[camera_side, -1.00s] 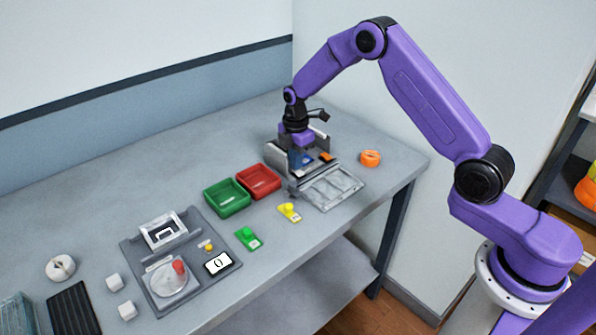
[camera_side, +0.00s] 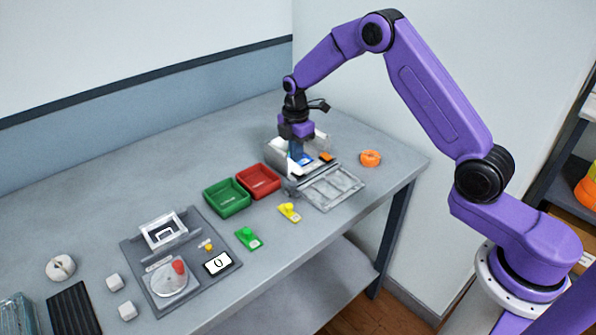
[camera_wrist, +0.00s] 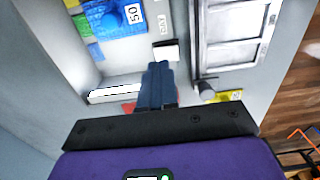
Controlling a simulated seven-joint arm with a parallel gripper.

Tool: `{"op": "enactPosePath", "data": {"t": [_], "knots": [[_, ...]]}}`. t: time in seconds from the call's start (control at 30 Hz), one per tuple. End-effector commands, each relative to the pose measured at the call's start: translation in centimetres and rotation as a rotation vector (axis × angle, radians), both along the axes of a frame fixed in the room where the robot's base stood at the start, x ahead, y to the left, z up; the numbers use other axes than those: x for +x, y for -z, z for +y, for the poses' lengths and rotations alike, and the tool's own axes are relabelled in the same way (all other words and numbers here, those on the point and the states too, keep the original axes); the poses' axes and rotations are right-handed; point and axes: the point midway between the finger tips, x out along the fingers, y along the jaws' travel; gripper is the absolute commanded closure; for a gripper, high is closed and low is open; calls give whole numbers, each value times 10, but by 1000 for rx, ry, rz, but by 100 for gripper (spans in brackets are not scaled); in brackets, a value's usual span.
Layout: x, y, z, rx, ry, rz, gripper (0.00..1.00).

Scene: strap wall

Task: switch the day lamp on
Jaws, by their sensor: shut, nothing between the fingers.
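An open grey box (camera_side: 283,163) stands at the far right end of the bench. My gripper (camera_side: 296,153) points down into it, shut and empty. In the wrist view the shut fingers (camera_wrist: 158,68) end just beside a small white-and-dark switch-like piece (camera_wrist: 166,49); I cannot tell if they touch it. A small label (camera_wrist: 162,23), too small to read surely, is beyond that piece. A bright white bar (camera_wrist: 115,93), which looks like a lit lamp, lies left of the fingers. Blue, green and yellow pieces are in the box, and a blue one (camera_wrist: 125,16) is marked 50.
The box's framed clear door (camera_side: 331,188) lies open in front of it. An orange ring (camera_side: 370,158) is to the right. Red (camera_side: 259,180) and green (camera_side: 227,197) trays stand left. A yellow tag (camera_side: 289,211) and a green tag (camera_side: 248,238) lie in front.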

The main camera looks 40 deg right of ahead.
Motion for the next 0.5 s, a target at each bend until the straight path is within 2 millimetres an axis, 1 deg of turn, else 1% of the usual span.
{"op": "enactPosePath", "data": {"t": [0.03,0.2,0.5], "knots": [[1,-6,0,0,0,-3,100],[0,-20,0,0,0,-3,100],[0,-42,0,0,0,-2,100]]}}
